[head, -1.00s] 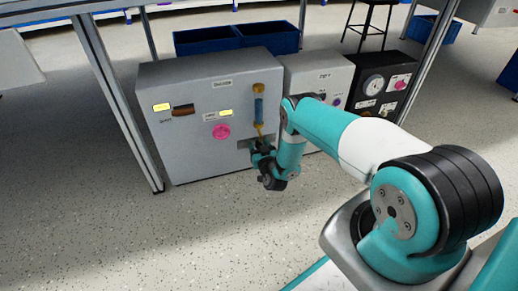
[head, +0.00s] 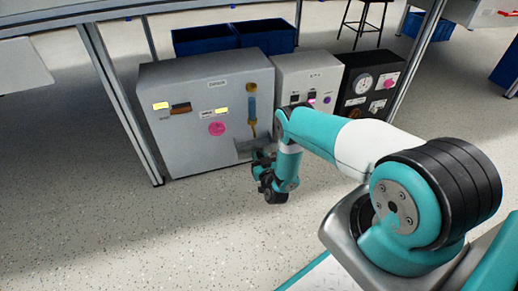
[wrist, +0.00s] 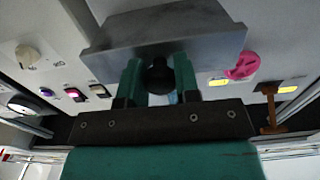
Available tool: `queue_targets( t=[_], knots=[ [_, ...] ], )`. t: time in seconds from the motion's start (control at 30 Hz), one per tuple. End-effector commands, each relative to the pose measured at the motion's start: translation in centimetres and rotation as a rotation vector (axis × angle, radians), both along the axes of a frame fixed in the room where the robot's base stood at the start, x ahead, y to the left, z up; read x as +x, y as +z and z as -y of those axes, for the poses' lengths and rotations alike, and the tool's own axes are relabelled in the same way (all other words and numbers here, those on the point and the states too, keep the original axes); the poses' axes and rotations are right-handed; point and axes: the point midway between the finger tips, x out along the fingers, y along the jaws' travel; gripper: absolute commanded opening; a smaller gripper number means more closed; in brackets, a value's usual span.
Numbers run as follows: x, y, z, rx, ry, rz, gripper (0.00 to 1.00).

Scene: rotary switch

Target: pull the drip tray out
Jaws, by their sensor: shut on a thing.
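The drip tray is a grey metal box low on the right of the large grey cabinet's front. In the head view the tray (head: 250,147) stands out from the panel. In the wrist view, which is upside down, the tray (wrist: 165,38) fills the upper middle. My gripper (wrist: 158,72) has its two teal fingers shut on the tray's dark round knob (wrist: 158,78). In the head view my gripper (head: 261,160) is just in front of the tray, and the knob is hidden there.
The grey cabinet (head: 190,145) carries a pink knob (head: 216,129), yellow labels, a brown handle (head: 181,109) and a blue sight tube (head: 252,108). A white box (head: 303,75) and a black box (head: 365,85) stand to its right. Table legs flank them. The floor in front is clear.

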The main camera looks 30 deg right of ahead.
Motion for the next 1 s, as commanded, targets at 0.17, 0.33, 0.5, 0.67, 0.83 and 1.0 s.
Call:
queue_targets(
  t=[0.17,0.33,0.5,0.67,0.83,1.0],
  knots=[
    [-0.2,-0.1,-0.2,0.0,0.0,0.001,0.0],
    [-0.1,-0.1,-0.3,-0.001,0.001,0.002,0.32],
    [-0.1,-0.1,-0.4,-0.001,0.002,0.002,0.55],
    [-0.1,0.0,-0.4,-0.001,0.002,0.002,0.55],
    [-1.0,0.1,-0.6,-0.001,0.001,-0.002,0.55],
    [-4.1,0.4,-1.4,-0.001,0.001,-0.004,0.55]
  ],
)
